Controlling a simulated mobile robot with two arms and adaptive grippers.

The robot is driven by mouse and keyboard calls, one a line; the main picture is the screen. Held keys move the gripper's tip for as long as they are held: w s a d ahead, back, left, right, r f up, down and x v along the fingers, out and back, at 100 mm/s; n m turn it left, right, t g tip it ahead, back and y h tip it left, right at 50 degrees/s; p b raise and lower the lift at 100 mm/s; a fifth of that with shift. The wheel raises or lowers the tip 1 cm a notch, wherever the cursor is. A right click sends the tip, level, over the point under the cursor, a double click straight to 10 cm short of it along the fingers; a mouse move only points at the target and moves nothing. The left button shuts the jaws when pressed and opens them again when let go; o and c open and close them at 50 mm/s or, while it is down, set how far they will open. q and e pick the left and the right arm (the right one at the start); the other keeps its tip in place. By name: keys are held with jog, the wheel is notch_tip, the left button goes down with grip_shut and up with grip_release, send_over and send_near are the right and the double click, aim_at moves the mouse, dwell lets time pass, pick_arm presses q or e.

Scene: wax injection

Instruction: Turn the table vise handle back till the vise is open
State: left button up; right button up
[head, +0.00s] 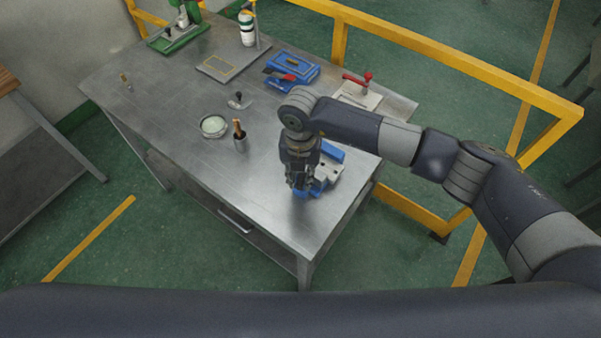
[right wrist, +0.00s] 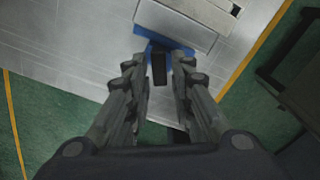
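The table vise (head: 328,178) is blue with light grey jaw blocks and sits near the front right corner of the metal table. My right gripper (head: 299,190) points down at its near end and hides part of it, including the handle in the head view. In the right wrist view, the grey jaw block (right wrist: 185,22) and blue body show at the top. A dark upright piece, apparently the vise handle (right wrist: 158,68), stands between the fingertips of my right gripper (right wrist: 160,76). The fingers are spread, with a gap on each side of it. My left gripper is out of view.
On the table (head: 240,190) are a round dish (head: 213,126), a wooden-handled tool in a cup (head: 240,138), a blue case (head: 292,70) and a red-handled clamp (head: 358,86). A yellow railing (head: 440,52) runs behind. The front left of the table is clear.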

jog(key=shift+f, duration=0.5)
jog(key=shift+c, duration=0.3)
grip_shut()
jog(key=shift+f+n+b, duration=0.2)
jog(key=shift+n+b, duration=0.5)
jog(key=shift+b, duration=0.3)
jog(key=n+b, duration=0.4)
jog(key=b, duration=0.2)
jog(key=n+b, duration=0.5)
jog(key=b, duration=0.1)
jog(key=shift+w+d+b, duration=0.15)
jog(key=shift+b, duration=0.2)
jog(key=shift+r+n+b, duration=0.2)
jog(key=shift+n+b, duration=0.9)
jog(key=shift+b, duration=0.1)
